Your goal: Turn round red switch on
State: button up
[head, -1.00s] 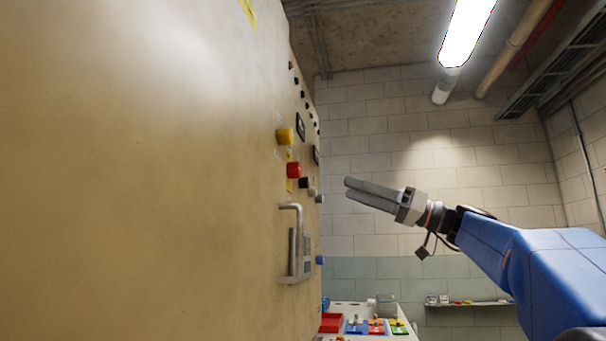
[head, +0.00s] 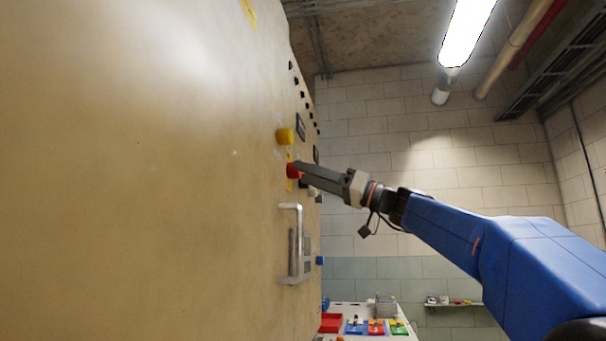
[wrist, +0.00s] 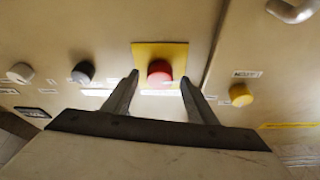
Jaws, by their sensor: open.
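The round red switch (wrist: 159,71) sits on a yellow square plate (wrist: 179,52) on the beige panel. In the wrist view it lies between my gripper's two spread fingers (wrist: 157,85), a little beyond the tips, with space on both sides. In the head view my gripper (head: 300,168) reaches left to the panel, its tips at the red switch (head: 292,171) and partly covering it. My gripper is open and empty. I cannot tell whether a finger touches the switch.
A yellow knob (wrist: 240,95) is to the right of the red switch; a black knob (wrist: 84,71) and a grey knob (wrist: 20,73) are to the left. A metal handle (head: 298,245) sticks out below. A table with coloured bins (head: 331,323) stands beyond the panel.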

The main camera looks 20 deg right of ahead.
jog(key=shift+x, duration=0.85)
jog(key=shift+w, duration=0.1)
jog(key=shift+c, duration=0.6)
jog(key=c, duration=0.9)
jog(key=shift+c, duration=0.2)
jog(key=shift+m+t, duration=0.4)
jog(key=shift+m, duration=0.2)
jog(key=shift+s+a+r+m+t+h, duration=0.15)
jog(key=shift+m+h, duration=1.2)
jog(key=shift+m, duration=2.1)
jog(key=shift+s+d+r+m+t+h, duration=0.1)
jog(key=shift+m+t+h, duration=0.15)
jog(key=shift+m+h, duration=2.15)
jog(key=shift+s+a+r+m+t+h, duration=0.1)
jog(key=shift+r+m+t+h, duration=0.2)
jog(key=shift+m, duration=4.15)
jog(key=shift+f, duration=0.15)
